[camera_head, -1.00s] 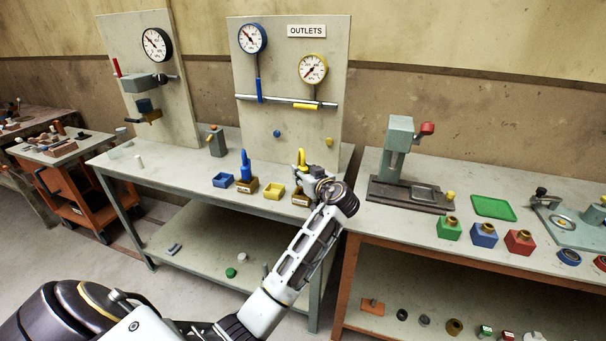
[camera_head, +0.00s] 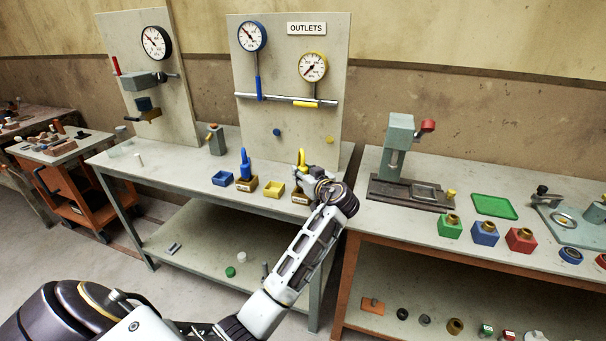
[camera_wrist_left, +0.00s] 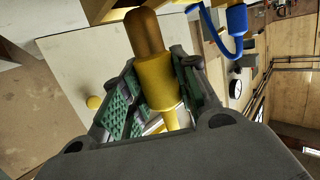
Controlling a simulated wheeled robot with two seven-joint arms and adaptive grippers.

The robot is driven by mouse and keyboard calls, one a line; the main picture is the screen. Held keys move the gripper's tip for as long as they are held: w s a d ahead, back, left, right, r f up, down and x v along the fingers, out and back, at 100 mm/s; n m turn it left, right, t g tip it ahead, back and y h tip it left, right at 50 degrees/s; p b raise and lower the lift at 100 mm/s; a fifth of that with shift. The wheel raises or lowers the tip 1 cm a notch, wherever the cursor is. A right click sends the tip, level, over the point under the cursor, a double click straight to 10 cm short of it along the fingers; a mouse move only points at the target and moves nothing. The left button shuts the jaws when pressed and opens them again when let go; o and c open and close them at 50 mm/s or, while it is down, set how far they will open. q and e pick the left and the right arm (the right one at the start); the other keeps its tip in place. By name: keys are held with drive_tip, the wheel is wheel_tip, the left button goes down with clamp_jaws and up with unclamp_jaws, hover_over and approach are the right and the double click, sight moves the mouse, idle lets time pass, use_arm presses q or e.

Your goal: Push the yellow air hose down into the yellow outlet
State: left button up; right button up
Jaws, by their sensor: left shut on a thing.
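The yellow air hose (camera_head: 302,156) stands roughly upright at the right end of the left workbench, in front of the outlets panel. My left gripper (camera_head: 313,178) is around it from the right and shut on it. In the left wrist view the yellow hose (camera_wrist_left: 155,75) lies between the green-padded fingers (camera_wrist_left: 150,95). The yellow outlet appears to be the block (camera_head: 298,198) just below the gripper. The gripper partly hides it, so I cannot tell how deep the hose sits. My right gripper is not in view.
A blue hose (camera_head: 246,163) stands on a similar block to the left. The outlets panel (camera_head: 290,120) rises behind. A grey press (camera_head: 398,150) stands on the right bench.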

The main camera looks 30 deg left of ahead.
use_arm(q)
drive_tip(key=shift+f+b, duration=1.2)
drive_tip(key=shift+f, duration=0.3)
idle(0.9)
drive_tip(key=o, duration=1.2)
drive_tip(key=shift+r, duration=0.25)
drive_tip(key=shift+r+p, duration=2.25)
drive_tip(key=shift+r, duration=1.45)
drive_tip(key=shift+r, duration=0.1)
